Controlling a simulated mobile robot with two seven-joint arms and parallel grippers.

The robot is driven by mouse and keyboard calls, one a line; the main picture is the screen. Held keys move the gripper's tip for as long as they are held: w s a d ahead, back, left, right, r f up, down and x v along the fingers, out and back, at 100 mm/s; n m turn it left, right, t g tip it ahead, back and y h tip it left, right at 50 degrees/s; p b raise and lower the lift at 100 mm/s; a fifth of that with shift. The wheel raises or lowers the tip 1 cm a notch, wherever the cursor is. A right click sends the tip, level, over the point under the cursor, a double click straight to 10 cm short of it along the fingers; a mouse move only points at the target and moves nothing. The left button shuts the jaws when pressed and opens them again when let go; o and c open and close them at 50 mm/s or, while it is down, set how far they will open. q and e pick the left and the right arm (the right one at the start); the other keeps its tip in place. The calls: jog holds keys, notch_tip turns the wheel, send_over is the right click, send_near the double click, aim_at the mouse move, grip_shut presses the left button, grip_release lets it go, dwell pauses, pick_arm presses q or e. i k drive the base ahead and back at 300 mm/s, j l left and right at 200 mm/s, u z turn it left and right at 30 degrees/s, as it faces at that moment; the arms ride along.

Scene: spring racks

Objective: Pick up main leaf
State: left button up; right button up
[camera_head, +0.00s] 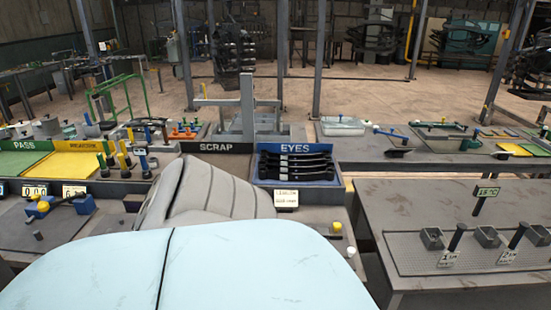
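Several dark, slightly curved bars, which look like main leaves (296,157), lie stacked in a blue bin (263,150) labelled EYES, a little right of the middle of the camera_head view. Small pale spots show along the bars, too small to make out. Neither of my grippers shows in this view, and nothing is seen touching the bars. A large pale blue rounded surface and a grey curved form fill the lower middle and hide part of the bench in front of the SCRAP label.
A SCRAP bay (215,147) adjoins the bin on the left, with a grey post behind. A small note card (286,198) stands in front. A clear tray (342,126) is behind right. A separate table (415,215) at right holds small grey cups. Green and yellow trays lie left.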

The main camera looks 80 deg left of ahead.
aim_at(263, 173)
jog(key=u, duration=2.5)
